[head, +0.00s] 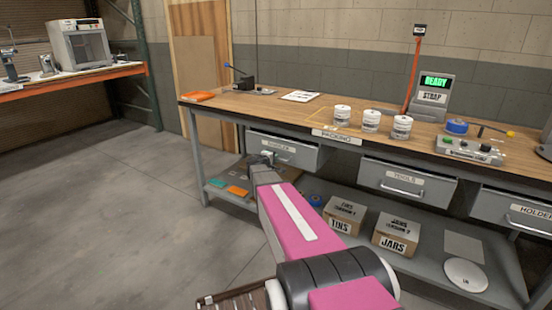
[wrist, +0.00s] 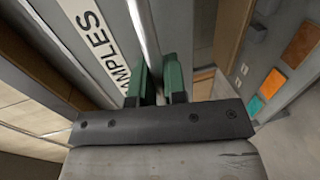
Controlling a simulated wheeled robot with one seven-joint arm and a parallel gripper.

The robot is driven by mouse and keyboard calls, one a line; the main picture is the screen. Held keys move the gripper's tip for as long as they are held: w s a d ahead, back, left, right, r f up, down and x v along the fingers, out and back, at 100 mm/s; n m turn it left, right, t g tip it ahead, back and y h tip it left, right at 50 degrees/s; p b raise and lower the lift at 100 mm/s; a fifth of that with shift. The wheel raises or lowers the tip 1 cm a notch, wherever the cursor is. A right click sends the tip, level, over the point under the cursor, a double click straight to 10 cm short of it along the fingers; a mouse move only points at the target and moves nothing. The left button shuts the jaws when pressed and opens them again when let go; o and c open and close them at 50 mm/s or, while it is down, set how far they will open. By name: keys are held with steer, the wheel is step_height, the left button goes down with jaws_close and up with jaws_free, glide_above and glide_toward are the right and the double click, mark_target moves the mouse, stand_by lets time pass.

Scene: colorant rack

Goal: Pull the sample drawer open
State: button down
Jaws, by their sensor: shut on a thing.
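The sample drawer (head: 303,157) is a grey drawer under the left part of the wooden bench. A metal bar handle (wrist: 143,30) runs along the drawer front. My gripper (head: 267,158) is at the drawer front. In the wrist view its two green fingers (wrist: 158,82) are shut on the handle, one on each side of the bar. How far the drawer stands out is hard to tell.
The tools drawer (head: 407,185) and the holder drawer (head: 515,212) are to the right. The lower shelf holds a tins box (head: 344,214), a jars box (head: 397,235) and orange and teal pads. Several white jars stand on the bench top (head: 290,112). Floor at left is clear.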

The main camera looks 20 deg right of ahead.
steer(key=f+v, duration=0.2)
steer(key=v, duration=1)
steer(key=a+f+v, duration=0.1)
steer(key=f+v, duration=0.2)
steer(key=v, duration=0.9)
steer(key=shift+s+a, duration=0.2)
steer(key=shift+s, duration=0.3)
steer(key=shift+f, duration=0.1)
steer(key=c, duration=1.2)
jaws_free()
steer(key=shift+a, duration=0.1)
steer(key=v, duration=1)
steer(key=shift+s+a, duration=0.25)
steer(key=shift+d, duration=0.1)
